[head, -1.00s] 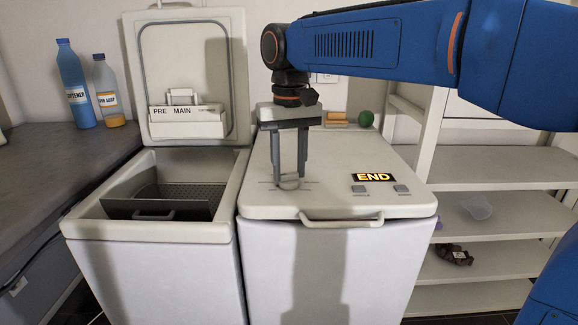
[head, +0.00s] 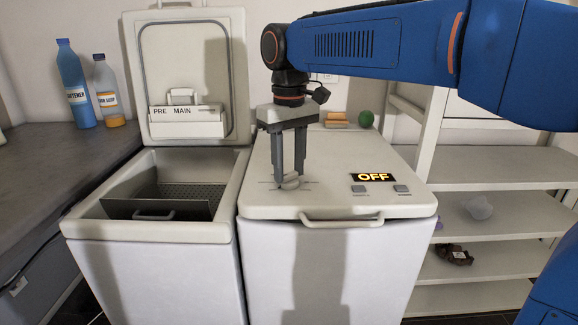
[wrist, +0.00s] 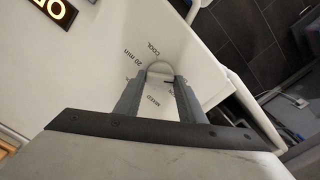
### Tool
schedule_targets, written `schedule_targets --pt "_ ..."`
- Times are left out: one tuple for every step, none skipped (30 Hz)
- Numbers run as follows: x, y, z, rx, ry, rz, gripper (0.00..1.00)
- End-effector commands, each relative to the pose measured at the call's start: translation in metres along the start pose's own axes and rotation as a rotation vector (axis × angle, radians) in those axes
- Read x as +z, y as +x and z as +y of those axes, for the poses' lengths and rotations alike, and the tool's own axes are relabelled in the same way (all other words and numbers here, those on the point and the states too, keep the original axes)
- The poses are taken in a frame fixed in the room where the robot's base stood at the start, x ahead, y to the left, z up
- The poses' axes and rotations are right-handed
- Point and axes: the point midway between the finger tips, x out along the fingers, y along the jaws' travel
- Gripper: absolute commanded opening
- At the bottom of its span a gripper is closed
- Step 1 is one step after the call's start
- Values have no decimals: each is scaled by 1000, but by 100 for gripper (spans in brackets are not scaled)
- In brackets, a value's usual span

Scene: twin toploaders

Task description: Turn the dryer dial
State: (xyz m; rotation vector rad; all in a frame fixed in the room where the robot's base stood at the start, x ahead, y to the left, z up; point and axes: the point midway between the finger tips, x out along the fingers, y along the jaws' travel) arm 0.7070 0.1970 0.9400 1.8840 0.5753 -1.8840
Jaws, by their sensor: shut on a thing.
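The dryer (head: 330,195) is the closed white machine on the right, with a lit display (head: 373,177) reading OFF. Its dial (head: 290,183) is a small pale knob on the lid, left of the display. My gripper (head: 289,184) points down from above and is shut on the dial. In the wrist view the dial (wrist: 159,68) sits between the fingertips, with labels such as "20 min" and "COOL" printed around it. The fingers hide part of the dial and some labels.
The washer (head: 150,230) on the left stands with its lid (head: 190,75) raised. Two grey buttons (head: 359,189) lie below the display. Bottles (head: 73,85) stand on the left counter. A sponge (head: 337,118) and a green ball (head: 365,118) lie at the dryer's back edge.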

Motion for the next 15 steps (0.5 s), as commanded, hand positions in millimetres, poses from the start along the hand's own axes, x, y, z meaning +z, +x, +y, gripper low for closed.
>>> schedule_targets --pt "0 0 0 0 -1 0 14" --pt "0 0 0 0 -1 0 14" --pt "0 0 0 0 0 0 14" --pt "0 0 0 0 0 0 41" --pt "0 0 0 0 0 0 48" --pt "0 0 0 0 0 0 55" --pt "0 0 0 0 0 0 55" --pt "0 0 0 0 0 0 55" --pt "0 0 0 0 0 0 55" --pt "0 0 0 0 0 0 55" --pt "0 0 0 0 0 0 55" --pt "0 0 0 0 0 0 55" --pt "0 0 0 0 0 0 55" --pt "0 0 0 0 0 0 55" --pt "0 -1 0 0 1 0 55"
